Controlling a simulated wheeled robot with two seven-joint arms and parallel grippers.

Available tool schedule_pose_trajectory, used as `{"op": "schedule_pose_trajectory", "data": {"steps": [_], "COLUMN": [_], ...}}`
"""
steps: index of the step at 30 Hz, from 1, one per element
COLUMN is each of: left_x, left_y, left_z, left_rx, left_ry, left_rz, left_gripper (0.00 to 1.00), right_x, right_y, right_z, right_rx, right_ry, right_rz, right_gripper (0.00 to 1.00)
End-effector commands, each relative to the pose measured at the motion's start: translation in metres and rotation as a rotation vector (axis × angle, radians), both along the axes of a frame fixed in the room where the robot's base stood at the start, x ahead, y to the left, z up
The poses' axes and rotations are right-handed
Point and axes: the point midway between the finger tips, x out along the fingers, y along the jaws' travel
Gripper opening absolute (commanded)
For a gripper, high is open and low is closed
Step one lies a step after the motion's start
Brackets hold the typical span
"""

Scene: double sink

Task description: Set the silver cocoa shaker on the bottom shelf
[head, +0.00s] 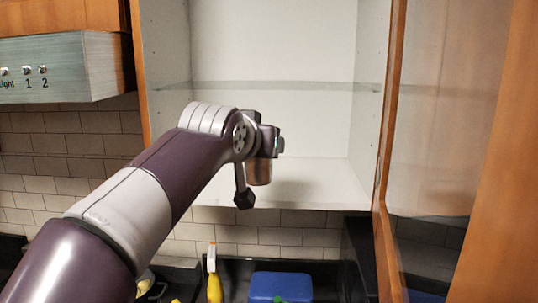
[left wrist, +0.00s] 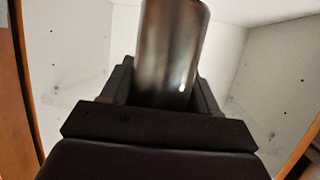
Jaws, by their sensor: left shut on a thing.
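The silver cocoa shaker (left wrist: 172,50) fills the upper middle of the left wrist view, with brownish reflections on its shiny side. My left gripper (left wrist: 168,85) is shut on it. In the head view the shaker (head: 259,172) shows partly below my left gripper (head: 268,148), at the open front of the cabinet. The bottom shelf (head: 310,188) is white and bare where it shows. My arm hides part of it. I cannot tell whether the shaker touches the shelf. My right gripper is not in view.
A glass shelf (head: 310,87) crosses the cabinet above the gripper. The open cabinet door (head: 440,110) stands at the right. A metal hood (head: 62,68) is at the left. Below are a yellow spray bottle (head: 214,280) and a blue box (head: 281,287).

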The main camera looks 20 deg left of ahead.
Motion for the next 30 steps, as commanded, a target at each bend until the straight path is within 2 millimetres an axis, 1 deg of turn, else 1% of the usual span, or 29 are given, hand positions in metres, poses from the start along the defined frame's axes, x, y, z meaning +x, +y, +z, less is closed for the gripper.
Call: {"op": "schedule_pose_trajectory", "data": {"steps": [1, 6, 9, 12, 15, 16, 19, 23, 27, 29, 30], "left_x": [0.018, 0.076, 0.103, 0.125, 0.142, 0.140, 0.139, 0.139, 0.139, 0.142, 0.143], "left_y": [0.004, 0.015, 0.021, 0.025, 0.029, 0.028, 0.028, 0.028, 0.028, 0.028, 0.028], "left_z": [0.010, 0.009, 0.008, 0.008, 0.004, -0.006, -0.020, -0.034, -0.061, -0.064, -0.067], "left_rx": [0.000, 0.000, 0.000, 0.001, 0.000, 0.000, 0.001, 0.000, 0.000, -0.001, 0.000], "left_ry": [0.006, 0.005, 0.004, 0.002, 0.002, 0.003, 0.002, 0.002, 0.003, 0.002, 0.000], "left_rz": [0.002, 0.002, 0.001, 0.001, 0.001, 0.000, 0.000, 0.000, 0.000, 0.000, 0.001], "left_gripper": [0.23, 0.23, 0.23, 0.23, 0.23, 0.23, 0.23, 0.23, 0.23, 0.23, 0.23], "right_x": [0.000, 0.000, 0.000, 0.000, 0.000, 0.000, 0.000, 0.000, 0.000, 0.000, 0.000], "right_y": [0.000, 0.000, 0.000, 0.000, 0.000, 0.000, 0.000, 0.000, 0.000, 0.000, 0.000], "right_z": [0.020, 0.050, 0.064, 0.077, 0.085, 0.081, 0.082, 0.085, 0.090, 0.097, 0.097], "right_rx": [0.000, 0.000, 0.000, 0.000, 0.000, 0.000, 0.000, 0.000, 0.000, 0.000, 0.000], "right_ry": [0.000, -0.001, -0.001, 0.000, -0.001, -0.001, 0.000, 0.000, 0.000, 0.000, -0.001], "right_rz": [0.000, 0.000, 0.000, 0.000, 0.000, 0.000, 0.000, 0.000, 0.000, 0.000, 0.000], "right_gripper": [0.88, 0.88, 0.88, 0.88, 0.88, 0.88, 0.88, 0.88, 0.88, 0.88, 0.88]}}
